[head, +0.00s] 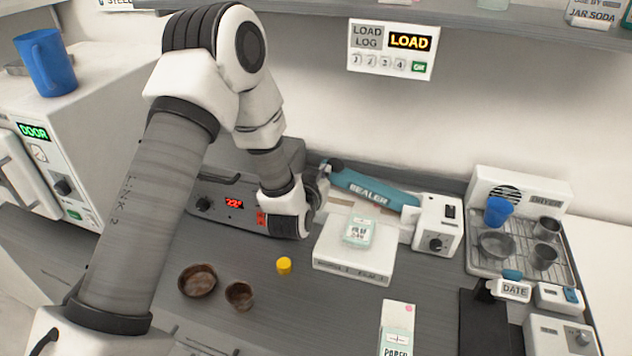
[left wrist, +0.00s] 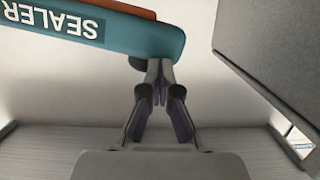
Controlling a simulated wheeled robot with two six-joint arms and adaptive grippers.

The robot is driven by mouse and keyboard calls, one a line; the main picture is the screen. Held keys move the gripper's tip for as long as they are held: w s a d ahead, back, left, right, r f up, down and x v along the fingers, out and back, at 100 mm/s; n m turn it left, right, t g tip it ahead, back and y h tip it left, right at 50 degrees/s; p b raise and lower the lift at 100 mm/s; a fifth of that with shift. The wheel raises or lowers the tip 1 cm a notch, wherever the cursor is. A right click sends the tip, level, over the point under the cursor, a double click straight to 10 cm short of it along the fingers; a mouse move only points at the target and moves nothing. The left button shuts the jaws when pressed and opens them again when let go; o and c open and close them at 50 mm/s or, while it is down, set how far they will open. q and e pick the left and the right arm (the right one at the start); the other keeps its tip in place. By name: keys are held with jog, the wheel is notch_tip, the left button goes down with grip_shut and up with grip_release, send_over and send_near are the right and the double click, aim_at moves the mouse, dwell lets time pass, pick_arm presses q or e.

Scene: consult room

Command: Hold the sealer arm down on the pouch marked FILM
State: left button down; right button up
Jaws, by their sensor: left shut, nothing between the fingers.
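The teal sealer arm (head: 372,189), lettered SEALER, slants from a dark knob at its left end to the white sealer box at right. It looks raised above the sealer bed. My left gripper (head: 322,184) is by the arm's knob end, partly hidden by my wrist. In the left wrist view its fingers (left wrist: 158,72) are shut and empty, their tips close to the lower edge of the sealer arm (left wrist: 120,28); contact is unclear. A pale green-labelled pouch (head: 359,231) lies on the white block in front of the sealer; its print is too small to read surely. My right gripper is not in view.
The white block (head: 352,262) stands before the sealer box (head: 438,226). A pouch marked PAPER (head: 397,325) lies nearer. A yellow cap (head: 284,266) and two brown bowls (head: 197,281) are on the counter at left. A rack with cups (head: 490,262) is at right.

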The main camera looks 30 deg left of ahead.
pick_arm(q)
jog(key=b+v, duration=0.2)
jog(key=v, duration=0.8)
jog(key=shift+b, duration=0.4)
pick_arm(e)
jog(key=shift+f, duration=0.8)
pick_arm(q)
jog(key=shift+a+r, duration=0.1)
